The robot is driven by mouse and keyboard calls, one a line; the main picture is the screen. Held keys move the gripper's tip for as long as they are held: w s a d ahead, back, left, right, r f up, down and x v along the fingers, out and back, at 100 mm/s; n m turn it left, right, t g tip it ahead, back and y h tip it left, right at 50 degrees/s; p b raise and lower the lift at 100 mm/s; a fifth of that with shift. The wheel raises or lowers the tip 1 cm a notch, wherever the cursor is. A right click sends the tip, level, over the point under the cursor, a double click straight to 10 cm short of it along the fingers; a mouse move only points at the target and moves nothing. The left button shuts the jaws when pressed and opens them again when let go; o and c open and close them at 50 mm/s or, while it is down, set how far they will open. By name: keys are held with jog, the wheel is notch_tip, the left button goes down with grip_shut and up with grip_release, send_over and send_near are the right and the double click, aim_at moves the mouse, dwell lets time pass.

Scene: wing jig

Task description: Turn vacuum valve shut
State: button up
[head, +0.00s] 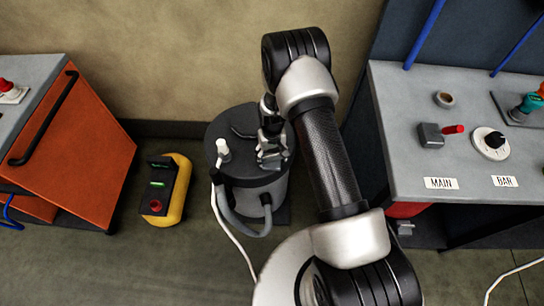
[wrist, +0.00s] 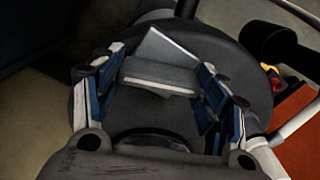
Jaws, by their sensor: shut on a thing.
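A white fitting with a white hose (head: 222,150) rises at the lid's left. A yellow unit (head: 177,192) stands left on the floor, beside an orange cabinet (head: 85,145). A grey bench (head: 400,90) with MAIN and BAR labels, a red-tipped lever and a dial is at right.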

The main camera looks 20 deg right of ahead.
aim_at(272, 155)
jog(key=shift+m+b, duration=0.4)
jog(key=shift+m, duration=1.5)
jog(key=o, duration=1)
jog(key=shift+o, duration=0.2)
notch_tip(272, 155, up, 12)
